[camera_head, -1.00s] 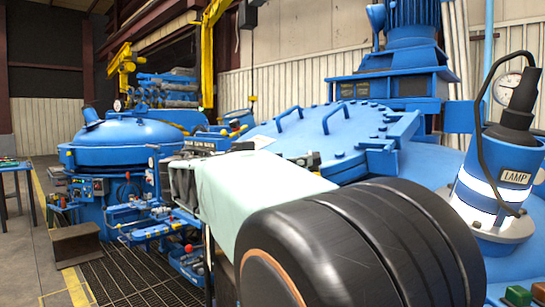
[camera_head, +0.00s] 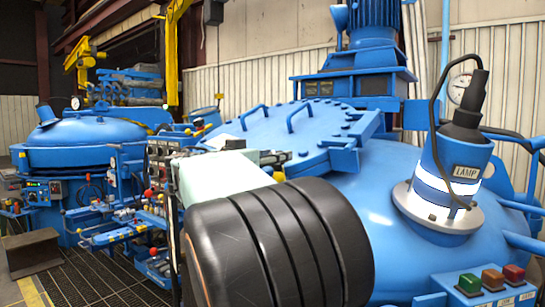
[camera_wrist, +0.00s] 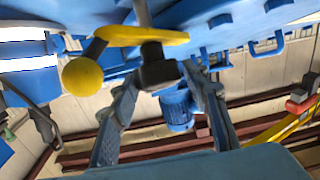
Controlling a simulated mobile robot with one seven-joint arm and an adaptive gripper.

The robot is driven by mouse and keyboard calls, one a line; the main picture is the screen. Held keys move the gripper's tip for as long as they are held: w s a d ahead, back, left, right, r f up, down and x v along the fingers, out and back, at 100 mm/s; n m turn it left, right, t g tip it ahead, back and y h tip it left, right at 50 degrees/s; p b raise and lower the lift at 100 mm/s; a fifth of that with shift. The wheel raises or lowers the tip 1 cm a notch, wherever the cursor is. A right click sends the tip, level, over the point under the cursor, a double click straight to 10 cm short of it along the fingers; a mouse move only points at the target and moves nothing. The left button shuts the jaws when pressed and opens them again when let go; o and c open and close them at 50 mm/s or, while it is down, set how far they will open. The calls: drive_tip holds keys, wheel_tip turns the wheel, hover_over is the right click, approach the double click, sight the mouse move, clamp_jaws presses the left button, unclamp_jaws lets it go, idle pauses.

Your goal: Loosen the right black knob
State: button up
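In the wrist view a black knob (camera_wrist: 158,68) sits near the middle, just under a yellow bar. A yellow ball on a short dark arm (camera_wrist: 82,76) hangs to its left. My gripper (camera_wrist: 163,78) has its two grey fingers spread apart, one on either side of the knob as seen here. I cannot tell whether the fingers touch it. I cannot tell from this view whether it is the right knob of a pair.
A blue furnace lid (camera_head: 295,135) with handles lies beyond my arm. A lamp housing (camera_head: 450,180) and a button box (camera_head: 490,280) stand to the right. A control panel (camera_head: 160,160) with levers is at left, near a second blue furnace (camera_head: 80,145).

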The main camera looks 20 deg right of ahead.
drive_tip(key=c, duration=0.7)
